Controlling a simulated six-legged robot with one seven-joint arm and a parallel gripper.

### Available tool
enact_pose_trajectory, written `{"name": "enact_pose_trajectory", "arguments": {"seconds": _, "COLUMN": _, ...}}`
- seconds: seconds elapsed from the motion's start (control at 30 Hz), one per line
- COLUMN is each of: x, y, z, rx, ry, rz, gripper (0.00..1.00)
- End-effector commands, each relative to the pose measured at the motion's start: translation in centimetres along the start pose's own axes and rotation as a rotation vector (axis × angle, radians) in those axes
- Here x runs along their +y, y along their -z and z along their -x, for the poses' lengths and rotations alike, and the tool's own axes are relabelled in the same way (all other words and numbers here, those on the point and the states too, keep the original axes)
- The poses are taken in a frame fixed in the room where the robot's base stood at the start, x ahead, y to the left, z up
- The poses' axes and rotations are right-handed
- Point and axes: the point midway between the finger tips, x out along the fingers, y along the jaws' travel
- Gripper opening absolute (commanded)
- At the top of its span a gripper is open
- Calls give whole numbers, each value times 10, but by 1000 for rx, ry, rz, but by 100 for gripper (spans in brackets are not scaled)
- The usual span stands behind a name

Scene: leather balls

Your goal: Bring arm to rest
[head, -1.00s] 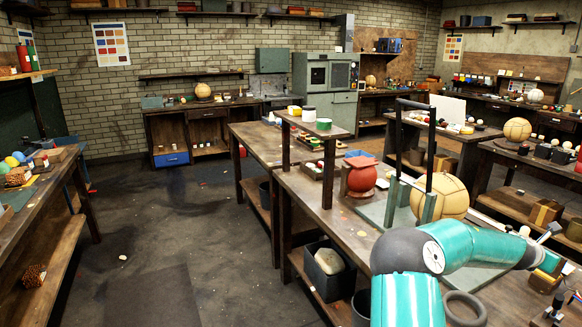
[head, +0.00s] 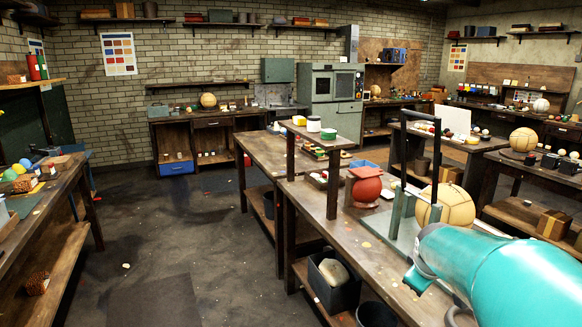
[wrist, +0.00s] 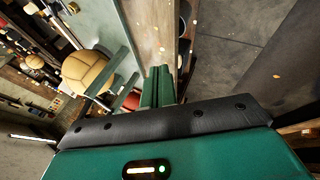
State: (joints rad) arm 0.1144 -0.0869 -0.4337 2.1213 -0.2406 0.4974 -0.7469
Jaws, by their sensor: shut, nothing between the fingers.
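My gripper (wrist: 158,87) shows in the wrist view as two green fingers pressed together, shut and empty, beyond a dark padded edge. My teal arm (head: 480,270) fills the lower right of the head view, above the near workbench (head: 362,230). I cannot clearly make out the gripper's fingers in the head view. In the wrist view a tan leather ball (wrist: 88,72) lies left of the fingers, apart from them in the picture. The same ball (head: 450,203) is partly behind my arm in the head view.
Another bench (head: 48,200) stands at the left. Open dark floor (head: 170,255) lies between the benches.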

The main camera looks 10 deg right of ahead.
Motion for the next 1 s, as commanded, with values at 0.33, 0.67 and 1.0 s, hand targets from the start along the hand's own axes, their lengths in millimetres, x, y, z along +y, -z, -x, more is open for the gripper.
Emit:
{"name": "enact_pose_trajectory", "arguments": {"seconds": 0.33, "x": -151, "y": 30, "z": 121, "rx": 118, "ry": 247, "rz": -287, "gripper": 0}}
{"name": "enact_pose_trajectory", "arguments": {"seconds": 0.67, "x": -250, "y": 0, "z": 186, "rx": 87, "ry": 367, "rz": -441, "gripper": 0}}
{"name": "enact_pose_trajectory", "arguments": {"seconds": 1.0, "x": -258, "y": -4, "z": 190, "rx": 78, "ry": 374, "rz": -456, "gripper": 0}}
